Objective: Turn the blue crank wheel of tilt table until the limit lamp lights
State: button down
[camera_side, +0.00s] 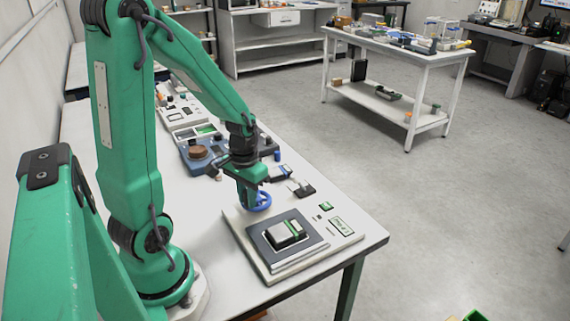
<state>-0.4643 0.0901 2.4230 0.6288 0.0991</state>
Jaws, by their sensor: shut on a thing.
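The tilt table (259,257) is a pale flat unit near the front right corner of the white table. A dark square platform on it bears a grey and green block (287,234). The blue crank wheel (263,203) is at the unit's back left corner, partly hidden by my gripper. My gripper (254,203) points down and is shut on the blue crank wheel. A small green-edged label or display (341,226) and a small green part (326,206) are on the unit's right side. I cannot tell which part is the limit lamp or whether it is lit.
A blue-grey device (197,166) with a brown round top stands behind my gripper. Small dark and blue items (300,188) lie just beyond the tilt table. The white table (345,205) ends close to the unit's right side.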

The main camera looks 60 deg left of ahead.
jog(key=c, duration=1.3)
grip_release()
jog(key=shift+r, duration=3.95)
jog(key=shift+w+d+r, duration=0.1)
jog(key=shift+d+r, duration=0.25)
jog(key=shift+d, duration=0.05)
jog(key=s+d+r+m+t, duration=0.1)
jog(key=d+r+t, duration=0.1)
jog(key=d+r, duration=0.1)
jog(key=s+d+r+m+t, duration=0.1)
jog(key=d+r, duration=0.2)
jog(key=d, duration=0.2)
jog(key=s+d+r+m+t, duration=0.1)
jog(key=d+r+m+t, duration=0.1)
jog(key=d+r, duration=0.1)
jog(key=shift+d+r+t, duration=0.3)
jog(key=shift+d, duration=0.15)
